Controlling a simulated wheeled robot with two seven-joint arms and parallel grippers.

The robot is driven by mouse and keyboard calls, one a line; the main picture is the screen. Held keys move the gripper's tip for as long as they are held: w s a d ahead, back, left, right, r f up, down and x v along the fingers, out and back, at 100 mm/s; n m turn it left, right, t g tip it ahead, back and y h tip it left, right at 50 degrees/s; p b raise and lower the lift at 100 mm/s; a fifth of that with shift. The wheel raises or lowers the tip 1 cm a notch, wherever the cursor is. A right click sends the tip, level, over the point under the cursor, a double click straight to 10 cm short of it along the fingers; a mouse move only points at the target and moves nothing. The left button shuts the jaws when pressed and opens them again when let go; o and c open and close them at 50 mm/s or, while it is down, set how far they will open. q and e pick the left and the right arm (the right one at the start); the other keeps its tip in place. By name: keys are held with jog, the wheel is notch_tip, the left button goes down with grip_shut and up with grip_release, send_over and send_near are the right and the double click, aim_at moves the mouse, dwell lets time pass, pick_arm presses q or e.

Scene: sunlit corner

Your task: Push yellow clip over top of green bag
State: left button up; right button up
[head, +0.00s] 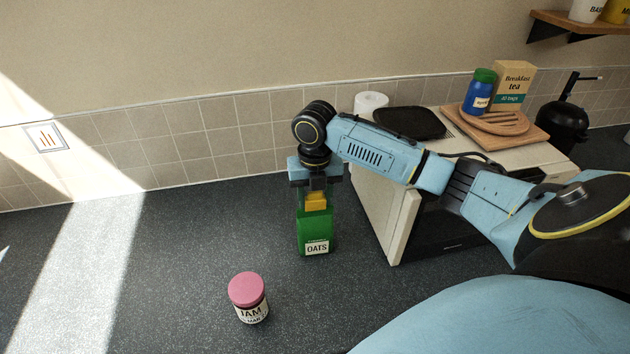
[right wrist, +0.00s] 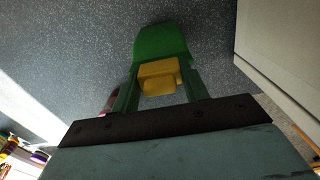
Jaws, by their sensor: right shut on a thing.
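The green bag (head: 315,230) labelled OATS stands upright on the dark counter, in the middle of the head view. The yellow clip (head: 316,201) is at the top of the bag, directly below my right gripper (head: 316,193). My right gripper points down and is shut on the yellow clip. In the right wrist view the clip (right wrist: 158,77) shows between the fingers, with the green bag (right wrist: 163,42) beyond it. I cannot tell how far the clip sits over the bag's top edge. My left gripper is not in view.
A jam jar (head: 248,298) with a pink lid stands on the counter in front of the bag. A cream oven (head: 397,225) stands close to the right, with a dark tray (head: 410,122) and a wooden board (head: 505,126) on top. The counter to the left is clear.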

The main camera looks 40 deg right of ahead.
jog(key=shift+f, duration=0.4)
